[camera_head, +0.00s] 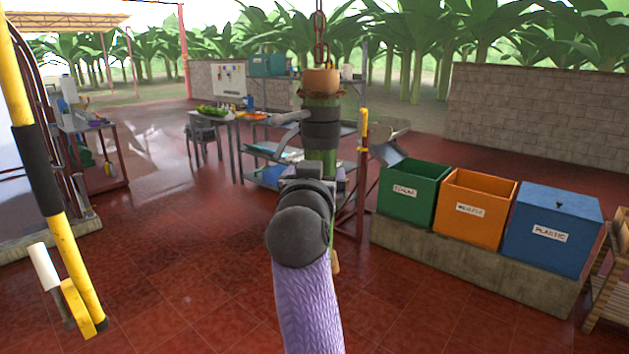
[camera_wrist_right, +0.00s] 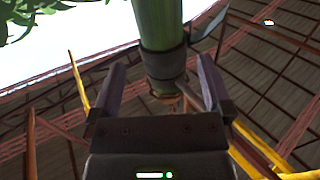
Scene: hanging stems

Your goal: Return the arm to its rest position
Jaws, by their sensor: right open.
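A thick green stem (camera_head: 320,158) with a brown cut top hangs upright from a chain (camera_head: 320,35) in the middle of the head view. A dark band wraps it, with grey arm-like parts beside it. My right gripper (camera_head: 313,176) is in front of the lower stem, reached by my purple-sleeved arm. In the right wrist view the gripper (camera_wrist_right: 155,85) is open, its two fingers spread apart. The stem (camera_wrist_right: 158,25) with its dark band rises beyond and between the fingers; I cannot tell whether they touch it. My left gripper is not in view.
Green (camera_head: 412,195), orange (camera_head: 473,208) and blue (camera_head: 550,232) bins stand on a concrete ledge at right. A yellow and black pole (camera_head: 70,240) stands near left. Tables (camera_head: 215,122) stand behind.

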